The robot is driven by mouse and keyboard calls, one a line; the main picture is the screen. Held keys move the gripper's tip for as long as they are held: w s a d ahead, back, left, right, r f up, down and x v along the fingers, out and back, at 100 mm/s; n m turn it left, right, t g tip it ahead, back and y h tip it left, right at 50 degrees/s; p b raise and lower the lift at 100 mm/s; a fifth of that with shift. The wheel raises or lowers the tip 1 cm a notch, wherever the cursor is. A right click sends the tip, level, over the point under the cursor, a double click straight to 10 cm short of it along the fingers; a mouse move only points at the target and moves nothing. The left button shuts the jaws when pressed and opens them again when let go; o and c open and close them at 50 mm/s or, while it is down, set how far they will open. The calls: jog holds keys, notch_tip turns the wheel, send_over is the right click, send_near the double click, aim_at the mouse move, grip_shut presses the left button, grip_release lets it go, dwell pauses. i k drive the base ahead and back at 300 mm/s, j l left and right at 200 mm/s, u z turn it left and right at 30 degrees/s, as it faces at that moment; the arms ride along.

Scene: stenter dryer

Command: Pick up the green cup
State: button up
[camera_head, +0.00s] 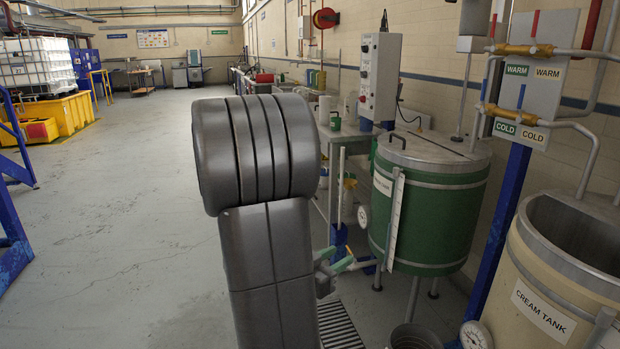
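A small green cup (335,121) stands upright on the grey workbench along the right wall, left of the grey control box. It is small and far off in this view. My grey arm fills the middle of the picture and hides part of the bench's near side. My gripper (333,258) partly shows low behind the arm, with two green-tipped fingers apart and nothing visible between them. It is well below the cup and away from it.
A green lidded tank (427,200) stands right of the bench. A cream tank (560,280) is at the near right. A control box (379,78) rises over the bench. A floor grate (338,326) lies below. Open floor (130,190) stretches left.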

aim_at(335, 121)
jog(key=i, duration=3.35)
jog(key=i+j+z, duration=0.15)
jog(key=i, duration=0.7)
